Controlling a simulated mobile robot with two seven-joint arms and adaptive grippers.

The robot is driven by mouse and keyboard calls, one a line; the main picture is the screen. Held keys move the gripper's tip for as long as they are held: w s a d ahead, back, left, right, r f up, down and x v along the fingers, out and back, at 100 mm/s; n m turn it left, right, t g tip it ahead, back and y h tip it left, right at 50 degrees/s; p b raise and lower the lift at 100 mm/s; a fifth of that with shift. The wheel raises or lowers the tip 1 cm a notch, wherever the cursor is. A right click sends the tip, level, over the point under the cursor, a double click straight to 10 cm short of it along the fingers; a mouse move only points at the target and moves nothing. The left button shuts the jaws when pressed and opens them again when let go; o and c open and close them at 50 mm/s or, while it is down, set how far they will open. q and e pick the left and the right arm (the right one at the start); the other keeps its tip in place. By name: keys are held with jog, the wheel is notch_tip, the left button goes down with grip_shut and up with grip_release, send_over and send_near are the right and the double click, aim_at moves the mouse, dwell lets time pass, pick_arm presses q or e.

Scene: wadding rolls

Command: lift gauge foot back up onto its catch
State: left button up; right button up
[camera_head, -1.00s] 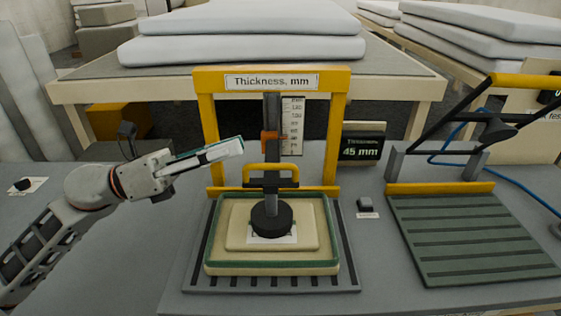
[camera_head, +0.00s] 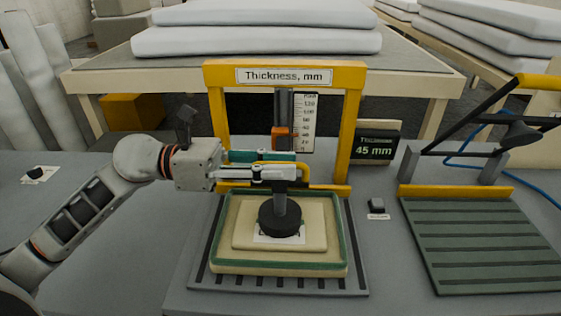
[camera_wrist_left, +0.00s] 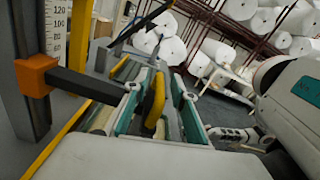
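The gauge foot (camera_head: 280,217), a round black disc on a dark stem, rests on the cream pad under the yellow gauge frame (camera_head: 214,125). Its yellow handle (camera_head: 305,176) is partly hidden by my left gripper (camera_head: 290,166), which reaches in from the left at handle height. In the left wrist view the handle (camera_wrist_left: 154,100) stands between my two teal-padded fingers, with a gap visible beside it. An orange block (camera_head: 283,138) sits on the column by the scale; in the left wrist view (camera_wrist_left: 37,75) a dark bar extends beside it. I cannot tell which part is the catch. My right gripper is not in view.
A display (camera_head: 376,145) reads 45 mm. A slatted green plate (camera_head: 480,240) with a yellow-edged arm stands farther right. The grey bench is clear at left front.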

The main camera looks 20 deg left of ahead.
pick_arm(q)
jog(key=shift+w+d, duration=0.1)
jog(key=shift+d, duration=0.15)
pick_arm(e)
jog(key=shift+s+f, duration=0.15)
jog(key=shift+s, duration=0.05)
pick_arm(q)
grip_shut()
notch_tip(320, 180, up, 6)
jog(key=p, duration=0.2)
jog(key=shift+f+p, duration=0.2)
jog(key=shift+p, duration=0.2)
notch_tip(320, 180, up, 3)
jog(key=shift+r+p, duration=0.2)
jog(key=shift+p, duration=0.65)
jog(key=shift+r, duration=0.1)
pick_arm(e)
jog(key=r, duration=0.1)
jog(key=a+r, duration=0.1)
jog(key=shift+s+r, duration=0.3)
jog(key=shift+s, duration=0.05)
